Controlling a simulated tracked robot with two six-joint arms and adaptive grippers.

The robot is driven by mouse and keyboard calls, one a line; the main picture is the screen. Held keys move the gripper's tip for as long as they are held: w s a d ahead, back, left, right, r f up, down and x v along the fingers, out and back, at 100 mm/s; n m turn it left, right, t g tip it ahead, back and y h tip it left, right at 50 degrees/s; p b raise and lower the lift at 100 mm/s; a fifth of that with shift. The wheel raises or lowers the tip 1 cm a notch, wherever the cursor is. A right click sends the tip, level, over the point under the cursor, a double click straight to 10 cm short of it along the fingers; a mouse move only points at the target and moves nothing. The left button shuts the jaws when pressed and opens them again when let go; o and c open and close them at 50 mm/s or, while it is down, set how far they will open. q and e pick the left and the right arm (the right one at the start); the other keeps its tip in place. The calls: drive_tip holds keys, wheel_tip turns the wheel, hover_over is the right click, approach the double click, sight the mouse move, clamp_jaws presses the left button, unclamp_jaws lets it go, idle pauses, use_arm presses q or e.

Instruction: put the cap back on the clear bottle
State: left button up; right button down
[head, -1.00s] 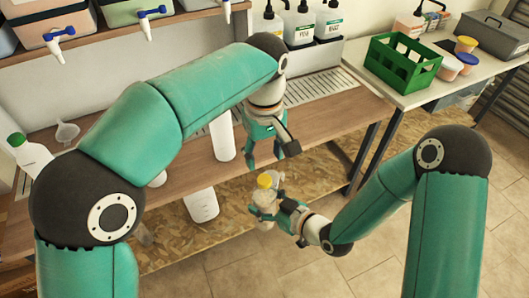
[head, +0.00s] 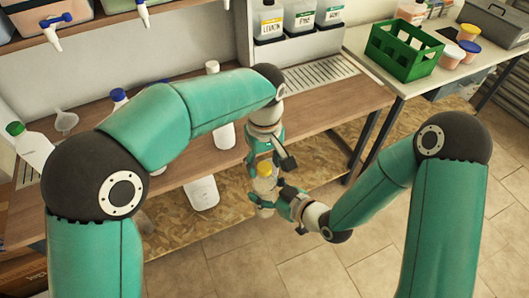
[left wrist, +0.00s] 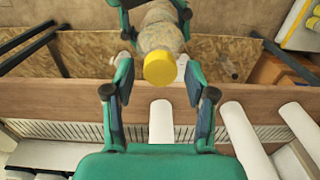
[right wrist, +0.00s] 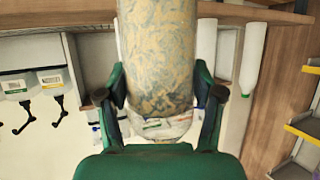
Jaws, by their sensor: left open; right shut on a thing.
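The clear bottle (head: 262,186) stands upright in my right gripper (head: 277,200), which is shut around its body. In the right wrist view the bottle (right wrist: 157,60) fills the space between the fingers. The yellow cap (head: 264,169) sits on top of the bottle; whether it is screwed down I cannot tell. My left gripper (head: 270,163) points down over the cap, open, with its fingers on either side. In the left wrist view the cap (left wrist: 160,67) lies between the open fingers, with gaps at both sides.
The wooden bench (head: 325,115) lies behind the grippers, with white bottles (head: 222,135) and a funnel (head: 66,121) on it. Labelled drums (head: 300,17) stand at the back. A green crate (head: 405,52) sits on the right table. The floor in front is clear.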

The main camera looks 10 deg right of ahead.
use_arm(q)
drive_tip(key=shift+f, duration=0.2)
clamp_jaws()
drive_tip(key=m, duration=0.5)
drive_tip(key=shift+m, duration=0.4)
drive_tip(key=m, duration=0.6)
drive_tip(key=shift+o, duration=0.6)
unclamp_jaws()
